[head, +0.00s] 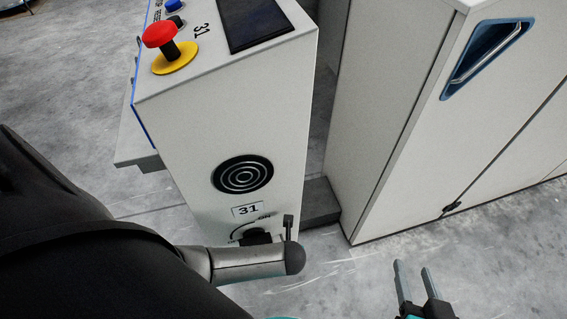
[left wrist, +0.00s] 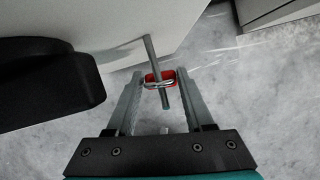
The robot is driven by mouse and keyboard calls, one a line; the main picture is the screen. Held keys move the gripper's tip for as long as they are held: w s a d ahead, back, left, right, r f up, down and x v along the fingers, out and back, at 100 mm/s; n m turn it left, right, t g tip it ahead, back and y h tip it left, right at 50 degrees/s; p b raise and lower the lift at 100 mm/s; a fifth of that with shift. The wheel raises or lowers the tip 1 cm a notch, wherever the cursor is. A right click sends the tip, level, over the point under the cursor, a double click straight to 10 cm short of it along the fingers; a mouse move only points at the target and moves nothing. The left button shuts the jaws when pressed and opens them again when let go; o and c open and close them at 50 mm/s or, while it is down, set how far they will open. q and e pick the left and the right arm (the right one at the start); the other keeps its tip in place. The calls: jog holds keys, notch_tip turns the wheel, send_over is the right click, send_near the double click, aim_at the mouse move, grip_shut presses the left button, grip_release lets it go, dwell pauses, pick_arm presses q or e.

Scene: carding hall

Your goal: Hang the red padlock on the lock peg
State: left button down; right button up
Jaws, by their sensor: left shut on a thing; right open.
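The red padlock (left wrist: 151,77) shows in the left wrist view between the fingers of my left gripper (left wrist: 159,74), which is shut on it. Its metal shackle (left wrist: 158,86) lies across the grey lock peg (left wrist: 151,52), and the peg appears to pass through it. The peg sticks out from the pale machine panel. In the head view, a thin dark upright piece (head: 288,226), probably the peg, shows beside the dial. The padlock and left gripper are hidden there behind my left arm. My right gripper (head: 412,269) is open and empty, low at the right.
The dial switch (head: 256,237) is partly hidden by my arm; a black knob (left wrist: 45,78) fills the left wrist view's left. The machine post (head: 190,130) carries a red emergency button (head: 159,34). A cabinet (head: 400,130) stands right. Floor (head: 350,285) around my right gripper is clear.

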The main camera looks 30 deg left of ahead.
dwell(0.3)
pick_arm(q)
jog(key=shift+c, duration=1.4)
grip_release()
